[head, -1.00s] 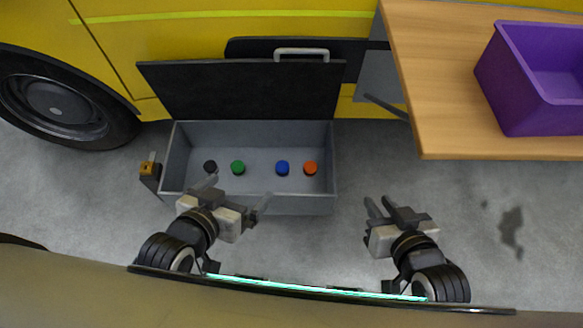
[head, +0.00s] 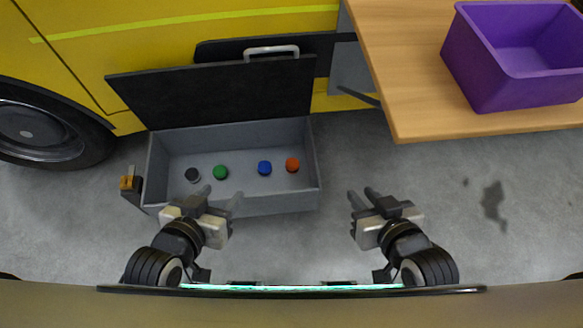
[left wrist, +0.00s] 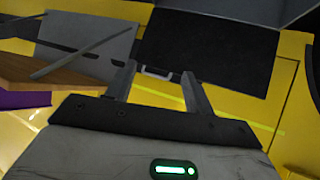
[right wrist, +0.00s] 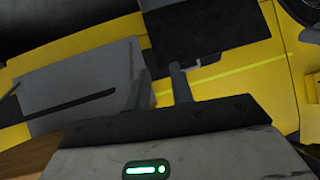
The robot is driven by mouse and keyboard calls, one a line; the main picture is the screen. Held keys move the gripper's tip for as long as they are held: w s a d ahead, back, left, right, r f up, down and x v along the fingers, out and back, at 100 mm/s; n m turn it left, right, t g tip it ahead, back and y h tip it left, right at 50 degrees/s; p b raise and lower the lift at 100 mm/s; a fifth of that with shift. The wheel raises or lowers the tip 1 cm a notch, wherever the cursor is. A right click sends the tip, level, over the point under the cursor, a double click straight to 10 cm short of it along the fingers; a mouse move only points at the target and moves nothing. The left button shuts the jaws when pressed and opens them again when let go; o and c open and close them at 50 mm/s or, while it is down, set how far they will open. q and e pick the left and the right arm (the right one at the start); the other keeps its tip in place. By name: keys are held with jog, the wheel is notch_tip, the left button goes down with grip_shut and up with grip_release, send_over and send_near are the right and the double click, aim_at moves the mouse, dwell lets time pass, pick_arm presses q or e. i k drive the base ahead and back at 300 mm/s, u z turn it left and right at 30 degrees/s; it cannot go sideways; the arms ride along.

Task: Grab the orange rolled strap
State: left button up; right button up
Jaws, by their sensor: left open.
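The orange rolled strap (head: 292,164) is a small round roll on the floor of an open grey drawer-like box (head: 240,201), at its right side. My left gripper (head: 221,193) is open and empty, at the box's front wall, left of and nearer to me than the orange strap. My right gripper (head: 361,194) is a little open and empty, over the bare floor right of the box. Both wrist views show only empty fingers, the left pair (left wrist: 156,82) wider apart than the right pair (right wrist: 160,75). No strap shows in either wrist view.
Blue (head: 265,168), green (head: 220,172) and black (head: 192,175) rolls lie left of the orange one. A dark lid (head: 215,92) stands open behind the box, against the yellow vehicle. A wooden table (head: 400,95) with a purple bin (head: 480,85) is at right.

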aim_at(293, 165)
jog(key=z, duration=0.05)
jog(key=k, duration=0.45)
jog(key=u, duration=0.9)
jog(key=i, duration=0.7)
jog(key=z, duration=1.15)
jog(key=k, duration=0.6)
jog(key=u, duration=0.45)
jog(key=i, duration=0.9)
jog(key=u, duration=0.65)
